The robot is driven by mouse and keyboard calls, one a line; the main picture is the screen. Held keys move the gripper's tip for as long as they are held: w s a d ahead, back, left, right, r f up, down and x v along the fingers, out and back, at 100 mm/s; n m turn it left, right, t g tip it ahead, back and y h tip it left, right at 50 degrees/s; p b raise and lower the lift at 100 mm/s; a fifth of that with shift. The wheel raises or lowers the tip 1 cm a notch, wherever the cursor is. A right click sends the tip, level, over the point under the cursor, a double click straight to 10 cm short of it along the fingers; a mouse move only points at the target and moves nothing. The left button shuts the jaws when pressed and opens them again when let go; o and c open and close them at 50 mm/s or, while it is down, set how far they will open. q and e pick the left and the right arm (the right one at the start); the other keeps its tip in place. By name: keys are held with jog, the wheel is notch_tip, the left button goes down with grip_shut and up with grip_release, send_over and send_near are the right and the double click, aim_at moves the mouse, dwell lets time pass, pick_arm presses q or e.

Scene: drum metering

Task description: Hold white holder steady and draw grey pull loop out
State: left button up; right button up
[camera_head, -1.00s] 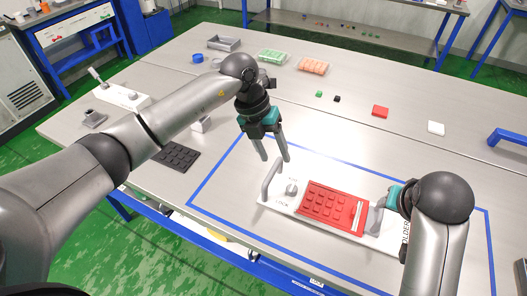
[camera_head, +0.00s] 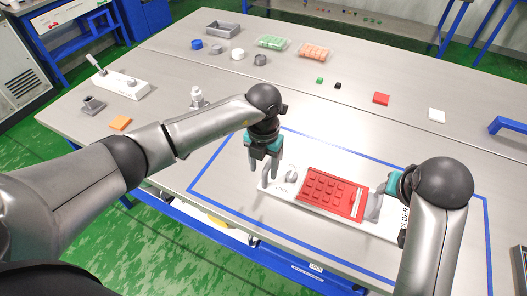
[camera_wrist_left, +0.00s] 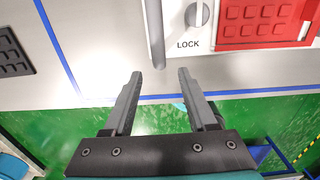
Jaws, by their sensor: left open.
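The white holder (camera_head: 289,194) lies flat inside a blue outline on the table. It carries a red panel (camera_head: 331,191) with raised square pads and a grey knob beside the word LOCK. A grey upright loop (camera_head: 265,182) stands at its left end, partly behind my left fingers; its bar (camera_wrist_left: 155,38) also shows in the left wrist view. My left gripper (camera_head: 262,172) is open, pointing down over that end. In the wrist view the bar's end lies near the gap between its fingertips (camera_wrist_left: 160,75). My right gripper (camera_head: 375,208) is at the holder's right part; its jaw gap is unclear.
A blue outline (camera_head: 213,165) surrounds the holder. Green and orange trays (camera_head: 314,52) are farther back. A red block (camera_head: 381,98) and white block (camera_head: 437,115) lie right.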

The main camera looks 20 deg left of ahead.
aim_at(263, 176)
pick_arm(q)
jog(key=shift+f, duration=2.4)
grip_shut()
